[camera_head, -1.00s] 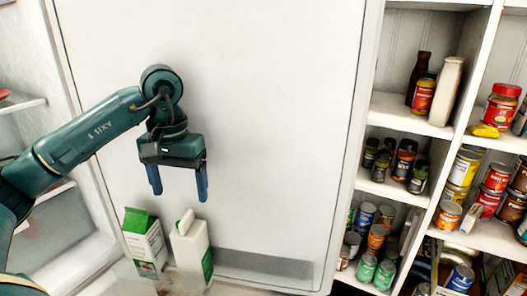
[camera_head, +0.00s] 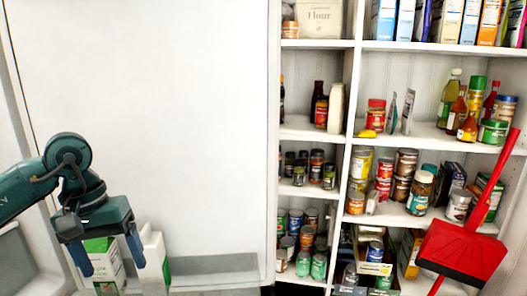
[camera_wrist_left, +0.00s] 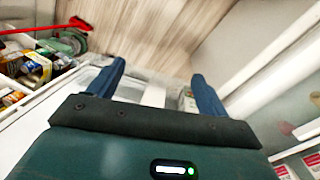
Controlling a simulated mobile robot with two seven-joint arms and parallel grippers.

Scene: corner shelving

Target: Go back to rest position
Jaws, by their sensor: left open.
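My left gripper (camera_head: 108,262) is at the lower left of the head view, with its blue fingers apart and nothing between them. In the left wrist view its two fingers (camera_wrist_left: 160,85) are also spread and empty. A green and white carton (camera_head: 103,262) stands behind the gripper and is partly hidden by it. A white carton (camera_head: 153,258) with a green part stands just to the right of it. My right gripper is in neither view.
A large white panel (camera_head: 150,110) is behind the arm. Corner shelves (camera_head: 345,90) with jars, cans and boxes fill the right side. A red dustpan (camera_head: 462,250) with its upright handle stands at the lower right. Clear space lies between the gripper and the shelves.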

